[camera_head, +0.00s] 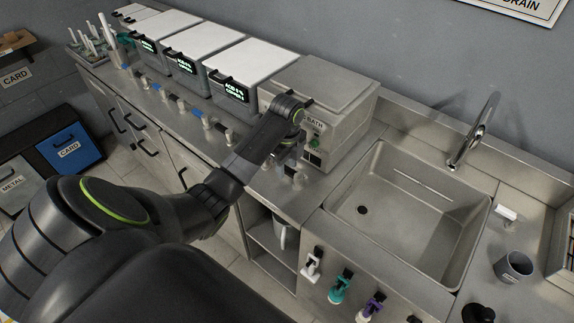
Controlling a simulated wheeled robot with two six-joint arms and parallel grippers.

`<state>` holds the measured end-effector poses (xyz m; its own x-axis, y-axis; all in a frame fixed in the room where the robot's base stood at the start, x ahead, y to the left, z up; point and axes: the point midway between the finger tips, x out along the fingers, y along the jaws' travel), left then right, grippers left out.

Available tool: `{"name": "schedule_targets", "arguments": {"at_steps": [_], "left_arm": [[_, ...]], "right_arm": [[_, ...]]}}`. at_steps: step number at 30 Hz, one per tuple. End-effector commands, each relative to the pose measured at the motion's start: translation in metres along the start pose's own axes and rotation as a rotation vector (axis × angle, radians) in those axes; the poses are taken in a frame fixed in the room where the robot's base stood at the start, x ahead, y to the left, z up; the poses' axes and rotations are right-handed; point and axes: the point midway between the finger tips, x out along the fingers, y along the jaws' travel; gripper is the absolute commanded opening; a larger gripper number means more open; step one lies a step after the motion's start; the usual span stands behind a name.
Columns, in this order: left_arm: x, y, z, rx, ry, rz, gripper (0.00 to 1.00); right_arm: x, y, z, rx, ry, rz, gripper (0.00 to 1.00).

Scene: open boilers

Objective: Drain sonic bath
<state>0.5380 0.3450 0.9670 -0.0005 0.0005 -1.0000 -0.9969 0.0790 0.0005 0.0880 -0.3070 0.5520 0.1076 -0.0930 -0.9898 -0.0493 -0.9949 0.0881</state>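The sonic bath (335,97) is a grey metal box with a flat lid, its front label partly legible as "BATH", on the counter left of the sink. A green control (317,126) shows on its front. My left arm reaches in from the left, and its wrist bends down in front of the bath. My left gripper (289,160) is low at the bath's front, close to a small dark tap (294,173). I cannot tell whether it touches the tap or whether its fingers are open. The lid looks closed. My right gripper is not in view.
Several boilers with green displays, such as this one (240,72), line the counter, with taps in front. An empty steel sink (405,205) with a faucet (473,132) is right.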

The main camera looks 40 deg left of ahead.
Motion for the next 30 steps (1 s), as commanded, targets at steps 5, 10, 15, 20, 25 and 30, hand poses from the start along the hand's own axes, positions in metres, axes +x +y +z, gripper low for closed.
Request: {"name": "schedule_targets", "arguments": {"at_steps": [5,10,15,20,25,30], "left_arm": [[0.0,0.0,0.0,0.0,0.0,0.0,0.27],[0.0,0.0,0.0,0.0,0.0,0.0,0.05],[0.0,0.0,0.0,-0.002,0.0,0.0,0.0],[-0.002,0.001,0.0,-0.025,0.001,0.001,0.0],[-0.005,0.004,0.0,-0.096,0.001,0.002,0.0],[-0.007,0.01,-0.002,-0.219,0.002,0.004,0.0]], "right_arm": [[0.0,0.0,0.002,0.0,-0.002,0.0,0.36],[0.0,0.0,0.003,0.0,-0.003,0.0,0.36],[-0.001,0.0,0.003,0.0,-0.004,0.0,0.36],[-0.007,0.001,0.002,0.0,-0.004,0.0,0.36],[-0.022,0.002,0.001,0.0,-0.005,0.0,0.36],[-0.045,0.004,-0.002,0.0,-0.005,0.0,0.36]]}}
